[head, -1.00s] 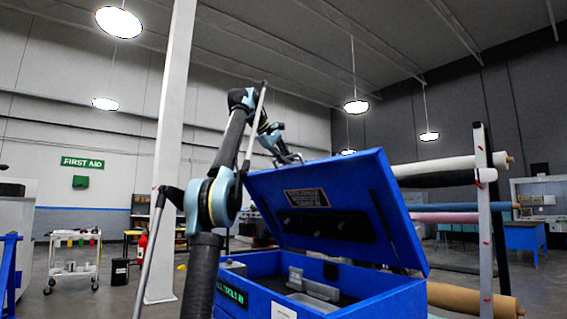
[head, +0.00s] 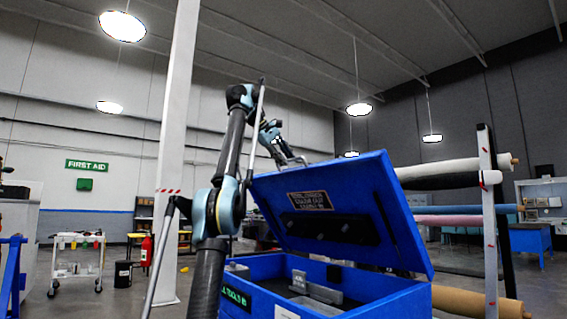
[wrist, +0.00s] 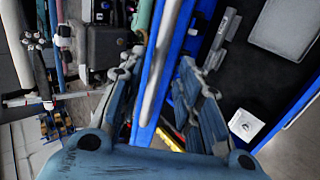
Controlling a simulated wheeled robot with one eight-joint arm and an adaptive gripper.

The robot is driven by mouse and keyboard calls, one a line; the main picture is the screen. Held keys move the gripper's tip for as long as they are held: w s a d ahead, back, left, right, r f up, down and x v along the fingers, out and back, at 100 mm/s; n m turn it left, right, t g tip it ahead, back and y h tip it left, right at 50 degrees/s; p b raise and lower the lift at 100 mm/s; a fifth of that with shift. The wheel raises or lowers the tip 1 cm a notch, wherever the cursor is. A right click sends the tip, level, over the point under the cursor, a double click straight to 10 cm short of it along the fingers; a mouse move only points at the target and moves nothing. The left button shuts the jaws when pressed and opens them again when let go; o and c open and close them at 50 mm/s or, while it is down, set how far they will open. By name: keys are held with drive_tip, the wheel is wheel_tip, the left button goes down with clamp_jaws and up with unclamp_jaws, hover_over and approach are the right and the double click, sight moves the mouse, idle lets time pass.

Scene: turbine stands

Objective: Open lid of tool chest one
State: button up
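The blue tool chest (head: 378,302) stands at the lower middle right of the head view, with a green-lettered label on its front. Its blue lid (head: 368,194) is raised and tilted well up, showing the underside with a dark panel and a label. My gripper (head: 294,161) is at the lid's upper edge, at the left. In the wrist view, my gripper's fingers (wrist: 158,68) stand apart, one on each side of the lid edge (wrist: 146,122) and a grey bar (wrist: 168,40) along it. Gaps show beside the fingers; firm contact is not clear.
Rolls of material on a rack (head: 487,220) stand close on the right of the chest. A white pillar (head: 174,150) rises at the left behind my arm. A white trolley (head: 77,262) and a black bin (head: 123,274) stand farther left on open floor.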

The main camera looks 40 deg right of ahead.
drive_tip(key=a, duration=1.2)
drive_tip(key=shift+s+d, duration=0.1)
drive_tip(key=c, duration=0.5)
drive_tip(key=shift+d+n, duration=0.1)
drive_tip(key=shift+n, duration=0.2)
clamp_jaws()
drive_tip(key=n+h, duration=0.7)
drive_tip(key=n, duration=1)
approach(293, 176)
wheel_tip(293, 176, down, 3)
drive_tip(key=shift+d+r, duration=0.45)
drive_tip(key=shift+d, duration=0.25)
drive_tip(key=shift+d+r, duration=0.4)
drive_tip(key=shift+d, duration=0.35)
drive_tip(key=shift+d+r, duration=0.45)
drive_tip(key=shift+d, duration=0.25)
